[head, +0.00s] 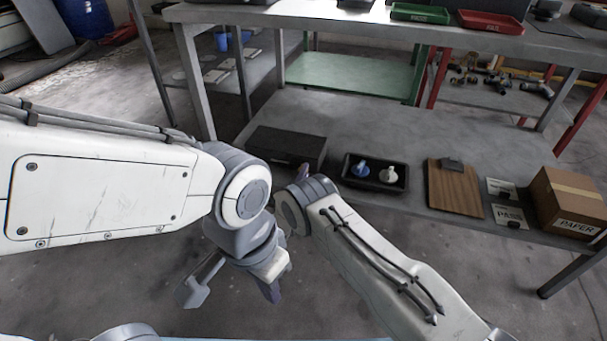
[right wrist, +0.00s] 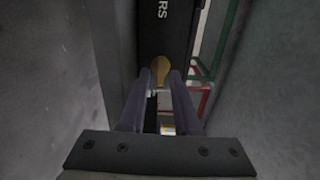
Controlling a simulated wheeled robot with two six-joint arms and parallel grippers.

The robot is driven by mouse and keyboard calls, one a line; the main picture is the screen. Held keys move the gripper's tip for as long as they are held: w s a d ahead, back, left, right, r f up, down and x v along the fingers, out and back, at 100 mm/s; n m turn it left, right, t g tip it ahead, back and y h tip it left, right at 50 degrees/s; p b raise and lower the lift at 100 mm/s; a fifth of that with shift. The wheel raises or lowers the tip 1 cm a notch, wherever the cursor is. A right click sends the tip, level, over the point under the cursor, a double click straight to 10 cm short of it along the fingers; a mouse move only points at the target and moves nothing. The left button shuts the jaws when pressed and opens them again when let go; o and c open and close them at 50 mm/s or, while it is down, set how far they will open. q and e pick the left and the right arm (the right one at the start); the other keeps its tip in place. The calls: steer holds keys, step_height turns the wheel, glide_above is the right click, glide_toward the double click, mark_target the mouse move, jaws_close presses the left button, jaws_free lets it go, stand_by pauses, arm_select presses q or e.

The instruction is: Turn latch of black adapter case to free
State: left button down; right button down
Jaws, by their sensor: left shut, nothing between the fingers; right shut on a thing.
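The black adapter case (head: 287,147) lies on the lower shelf, left of the black tray, in the head view. In the right wrist view a dark face of the case (right wrist: 175,28) with white letters ending in "RS" fills the top middle. A brass-coloured latch (right wrist: 160,67) shows there between my fingertips. My right gripper (head: 303,172) is at the front of the case, shut on the latch; it also shows in the right wrist view (right wrist: 161,80). How far the latch is turned I cannot tell. My left gripper (head: 271,288) hangs low, shut and empty, away from the shelf.
On the shelf, right of the case, are a black tray (head: 346,174) with a blue and a white part, a wooden board (head: 452,192), PASS cards (head: 511,217) and a PAPER box (head: 568,200). The upper bench holds a green (head: 420,13) and a red tray (head: 490,21).

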steer(key=shift+a, duration=0.1)
steer(key=c, duration=0.9)
jaws_free()
steer(key=shift+c, duration=0.2)
steer(key=p+v, duration=0.4)
steer(key=v, duration=0.6)
steer(key=shift+s+p, duration=0.2)
steer(key=shift+p, duration=0.15)
steer(key=shift+a, duration=0.1)
